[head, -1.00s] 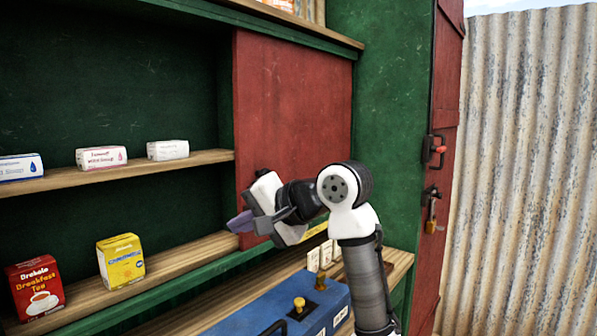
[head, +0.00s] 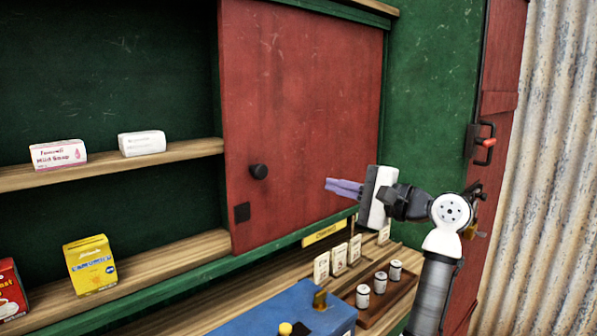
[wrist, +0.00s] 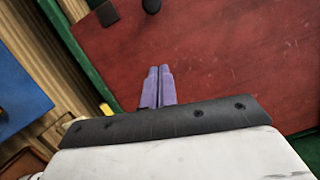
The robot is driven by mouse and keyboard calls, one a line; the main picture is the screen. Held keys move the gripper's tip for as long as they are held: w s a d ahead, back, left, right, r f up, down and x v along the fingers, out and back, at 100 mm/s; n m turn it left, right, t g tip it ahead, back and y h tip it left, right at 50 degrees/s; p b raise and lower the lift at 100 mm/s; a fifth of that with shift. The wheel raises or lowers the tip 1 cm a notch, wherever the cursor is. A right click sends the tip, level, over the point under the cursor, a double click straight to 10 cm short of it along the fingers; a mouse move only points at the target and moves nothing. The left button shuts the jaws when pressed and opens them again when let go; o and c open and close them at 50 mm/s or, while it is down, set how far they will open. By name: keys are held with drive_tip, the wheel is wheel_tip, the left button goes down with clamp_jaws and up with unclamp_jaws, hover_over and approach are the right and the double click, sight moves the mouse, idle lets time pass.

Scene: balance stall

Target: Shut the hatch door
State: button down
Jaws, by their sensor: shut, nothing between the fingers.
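The hatch door (head: 300,110) is a red panel with a black round knob (head: 258,171) and a small dark square plate (head: 242,212) near its lower left. It covers the right part of the green-framed opening, and the shelves to its left are uncovered. My gripper (head: 328,184) is shut and empty, in front of the door's lower right part, to the right of the knob. The wrist view shows its purple fingers (wrist: 159,86) together over the red panel, with the knob (wrist: 151,5) at the top edge. Whether the fingertips touch the panel is unclear.
Shelves hold soap boxes (head: 142,143), a yellow box (head: 90,266) and a red tea box (head: 10,290). Below the door, a counter holds a blue case (head: 280,312), several white cards (head: 338,260) and a wooden tray (head: 402,293) of small weights. A corrugated wall (head: 545,170) stands right.

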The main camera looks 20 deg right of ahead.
drive_tip(key=p, duration=0.3)
approach(276, 169)
drive_tip(key=x, duration=0.4)
drive_tip(key=shift+a, duration=0.1)
drive_tip(key=shift+s+a+r, duration=0.1)
drive_tip(key=shift+s+a, duration=0.1)
drive_tip(key=shift+a, duration=0.4)
drive_tip(key=shift+s+a+r, duration=0.15)
drive_tip(key=shift+s+a, duration=0.05)
drive_tip(key=shift+a, duration=0.4)
drive_tip(key=shift+s+a+r, duration=0.1)
drive_tip(key=shift+s+a, duration=0.1)
drive_tip(key=shift+a, duration=0.45)
drive_tip(key=shift+a+p, duration=0.1)
drive_tip(key=shift+p, duration=0.2)
